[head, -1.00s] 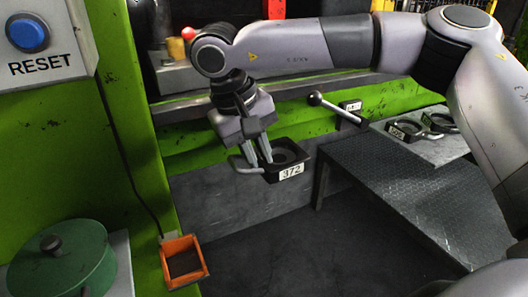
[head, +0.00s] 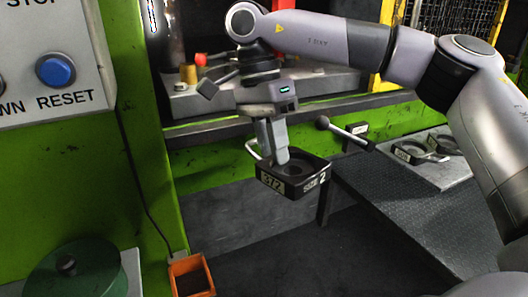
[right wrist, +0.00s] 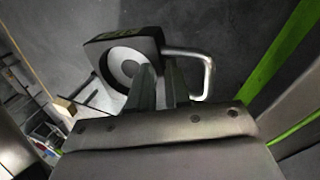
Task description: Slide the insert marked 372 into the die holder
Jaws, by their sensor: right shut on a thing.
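The insert marked 372 (head: 278,181) is a dark square block with a round recess, a bent metal handle and pale labels. My left gripper is out of view.
A lever with a black ball (head: 347,134) sticks out just right of the insert. Two other inserts (head: 415,153) lie on a plate on the dark table (head: 385,195) at right. An orange box (head: 191,277) and a green round lid (head: 78,270) are lower left.

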